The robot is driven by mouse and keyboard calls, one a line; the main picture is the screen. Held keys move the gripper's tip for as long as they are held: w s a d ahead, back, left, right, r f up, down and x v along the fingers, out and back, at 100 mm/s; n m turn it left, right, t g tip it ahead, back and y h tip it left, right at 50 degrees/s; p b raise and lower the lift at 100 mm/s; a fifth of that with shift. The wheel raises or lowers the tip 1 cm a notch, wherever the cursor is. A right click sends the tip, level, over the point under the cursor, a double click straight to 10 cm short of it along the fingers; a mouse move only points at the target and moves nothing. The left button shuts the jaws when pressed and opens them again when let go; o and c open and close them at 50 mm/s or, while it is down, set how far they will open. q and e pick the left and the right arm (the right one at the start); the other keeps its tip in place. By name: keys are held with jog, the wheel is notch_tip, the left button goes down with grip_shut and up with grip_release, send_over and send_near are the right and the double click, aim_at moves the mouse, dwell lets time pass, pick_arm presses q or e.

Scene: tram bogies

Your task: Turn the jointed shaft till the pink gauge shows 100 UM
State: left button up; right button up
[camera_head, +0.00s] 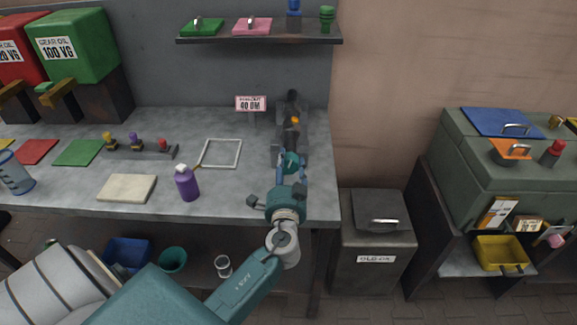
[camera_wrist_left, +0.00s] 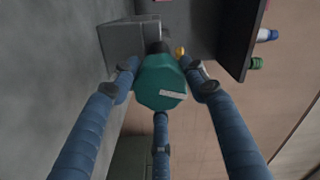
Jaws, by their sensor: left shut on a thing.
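The pink gauge (camera_head: 251,104) stands at the back of the bench. Its small sign ends in UM; the number looks like 90 or 40, too blurred to be sure. The jointed shaft sits in a dark fixture (camera_head: 291,105) to the right of the gauge. Its green faceted end (camera_wrist_left: 160,82) points towards me and carries a small pale label. My left gripper (camera_head: 291,166) is shut on this green end, with blue fingers on both sides and a third finger below in the wrist view. My right gripper is not in view.
A shelf (camera_head: 260,40) hangs above. A grey bin (camera_head: 376,225) stands right of the bench.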

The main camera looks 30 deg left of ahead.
pick_arm(q)
jog(key=m, duration=0.4)
jog(key=shift+m, duration=0.3)
jog(key=shift+f+m+p, duration=0.1)
jog(key=shift+m+p, duration=0.3)
jog(key=shift+m, duration=1.1)
jog(key=o, duration=1.2)
jog(key=shift+c, duration=0.2)
jog(key=v, duration=1.2)
